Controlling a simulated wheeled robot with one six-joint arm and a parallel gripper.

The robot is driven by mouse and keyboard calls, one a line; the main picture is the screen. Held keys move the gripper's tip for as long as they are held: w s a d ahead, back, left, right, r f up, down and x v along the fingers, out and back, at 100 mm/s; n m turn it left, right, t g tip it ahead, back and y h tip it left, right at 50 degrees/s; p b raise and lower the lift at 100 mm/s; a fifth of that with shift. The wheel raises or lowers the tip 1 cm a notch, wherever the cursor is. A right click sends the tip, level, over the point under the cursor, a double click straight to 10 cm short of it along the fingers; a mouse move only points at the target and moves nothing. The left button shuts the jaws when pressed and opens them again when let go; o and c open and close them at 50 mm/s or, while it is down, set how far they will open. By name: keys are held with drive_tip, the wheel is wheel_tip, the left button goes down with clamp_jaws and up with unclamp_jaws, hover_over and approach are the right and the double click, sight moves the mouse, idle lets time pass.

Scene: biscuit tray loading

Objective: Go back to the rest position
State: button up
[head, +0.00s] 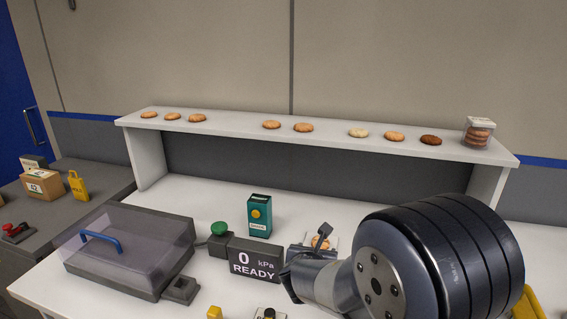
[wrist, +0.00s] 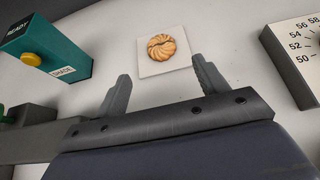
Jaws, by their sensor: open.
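My gripper (wrist: 160,70) is open, with its two grey fingers apart and nothing between them. In the wrist view a ring-shaped golden biscuit (wrist: 161,47) lies on a square white tile (wrist: 148,69) just beyond the fingertips. In the head view my arm reaches in from the lower right, and my gripper (head: 306,258) is over the table near that biscuit (head: 320,242). My arm and gripper hide part of the table there.
A teal box (head: 260,216) with a yellow button stands behind the READY display (head: 254,261). A clear-lidded case (head: 130,250) is at left. A raised shelf (head: 230,127) holds several biscuits and a clear biscuit pack (head: 478,133). A numbered scale (wrist: 297,60) is right in the wrist view.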

drive_tip(key=x, duration=0.9)
drive_tip(key=shift+w+d+f, duration=0.15)
drive_tip(key=shift+w, duration=0.15)
drive_tip(key=shift+r+p, duration=0.4)
drive_tip(key=shift+r, duration=0.75)
drive_tip(key=shift+f, duration=0.15)
